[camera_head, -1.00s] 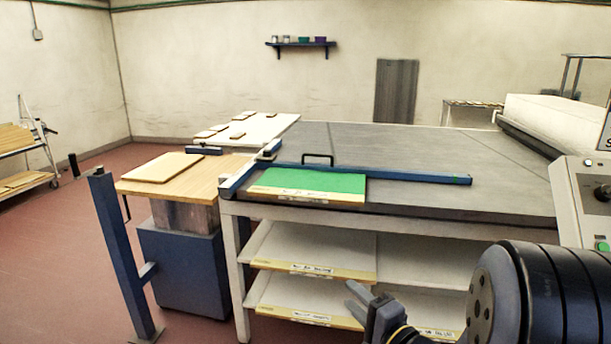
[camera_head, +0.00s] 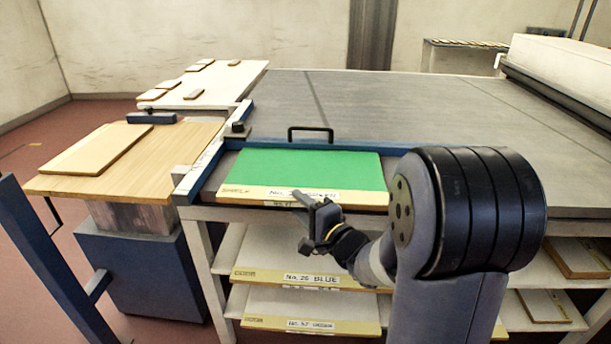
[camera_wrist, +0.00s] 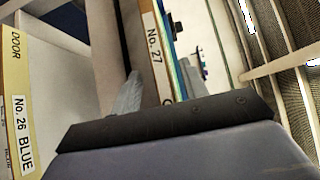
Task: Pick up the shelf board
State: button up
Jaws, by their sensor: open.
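The shelf board (camera_head: 310,169) has a green top and a pale front edge marked SHELF, with a No. 27 label. It lies flat on the grey table, its left end near the blue side rail. In the wrist view its labelled edge (camera_wrist: 153,40) runs up between my two fingers. My gripper (camera_head: 308,220) is open and empty, just in front of that edge and near its middle. The wrist view shows both fingertips (camera_wrist: 160,84). I cannot tell whether either finger touches the board.
A blue rail (camera_head: 390,147) and black handle (camera_head: 310,129) lie behind the board. Below, a board marked No. 26 BLUE (camera_head: 250,275) and another (camera_head: 262,321) sit on shelves. A wooden table (camera_head: 175,160) with a plain board (camera_head: 98,149) stands left. The grey tabletop (camera_head: 420,105) behind is clear.

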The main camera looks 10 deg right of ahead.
jog(key=shift+x, duration=1.55)
jog(key=shift+r, duration=0.1)
jog(key=shift+c, duration=0.2)
grip_shut()
jog(key=shift+r, duration=0.1)
